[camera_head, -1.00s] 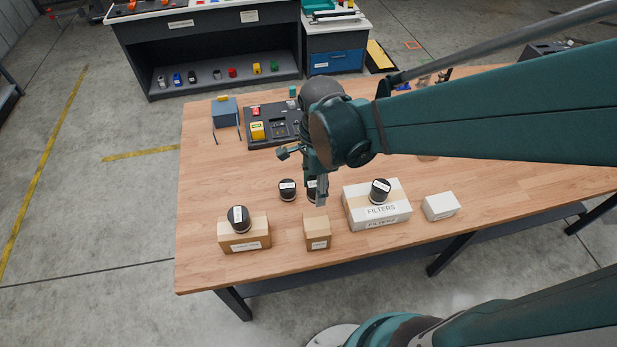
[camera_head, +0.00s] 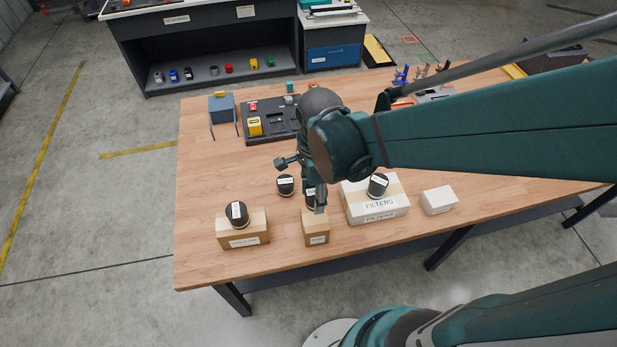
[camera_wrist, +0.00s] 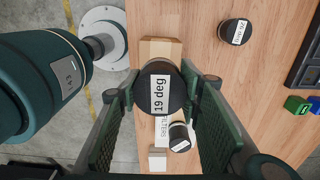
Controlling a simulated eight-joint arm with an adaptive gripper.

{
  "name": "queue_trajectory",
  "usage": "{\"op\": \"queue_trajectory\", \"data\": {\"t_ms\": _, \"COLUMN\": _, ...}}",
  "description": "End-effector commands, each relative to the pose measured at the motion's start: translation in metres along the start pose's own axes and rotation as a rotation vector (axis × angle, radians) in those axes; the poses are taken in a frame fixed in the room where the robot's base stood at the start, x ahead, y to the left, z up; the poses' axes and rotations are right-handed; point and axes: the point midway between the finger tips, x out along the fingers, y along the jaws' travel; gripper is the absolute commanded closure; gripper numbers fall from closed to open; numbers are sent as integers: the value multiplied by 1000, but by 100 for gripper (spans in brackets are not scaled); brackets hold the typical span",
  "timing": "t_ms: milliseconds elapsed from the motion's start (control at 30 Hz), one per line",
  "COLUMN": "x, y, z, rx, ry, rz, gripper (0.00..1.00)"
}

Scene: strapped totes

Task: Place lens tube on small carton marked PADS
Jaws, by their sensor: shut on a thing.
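My gripper (camera_head: 318,207) is shut on a black lens tube (camera_wrist: 160,88) whose white label reads "19 deg" in the wrist view. In the head view this tube (camera_head: 310,201) is partly hidden behind a finger. It is at the far edge of a small tan carton (camera_head: 316,228), which also shows past the tube in the wrist view (camera_wrist: 160,48). I cannot tell whether tube and carton touch. The carton's label is too small to read. Other black lens tubes stand on the table (camera_head: 285,185), on the left carton (camera_head: 237,212) and on the FILTERS box (camera_head: 378,184).
The wider tan carton (camera_head: 243,236) is at the left. The white-and-tan FILTERS box (camera_head: 376,208) stands close on the right, with a plain white box (camera_head: 438,200) beyond it. A dark tray (camera_head: 271,122) lies at the back.

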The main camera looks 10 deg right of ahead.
Motion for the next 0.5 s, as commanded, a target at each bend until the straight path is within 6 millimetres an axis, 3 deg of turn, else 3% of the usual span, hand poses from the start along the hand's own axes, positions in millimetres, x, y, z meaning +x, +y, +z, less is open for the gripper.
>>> {"op": "queue_trajectory", "data": {"t_ms": 300, "x": 35, "y": 0, "z": 0, "rx": 0, "ry": 0, "rz": 0, "gripper": 81}}
{"op": "queue_trajectory", "data": {"t_ms": 500, "x": 47, "y": 0, "z": 0, "rx": 0, "ry": 0, "rz": 0, "gripper": 81}}
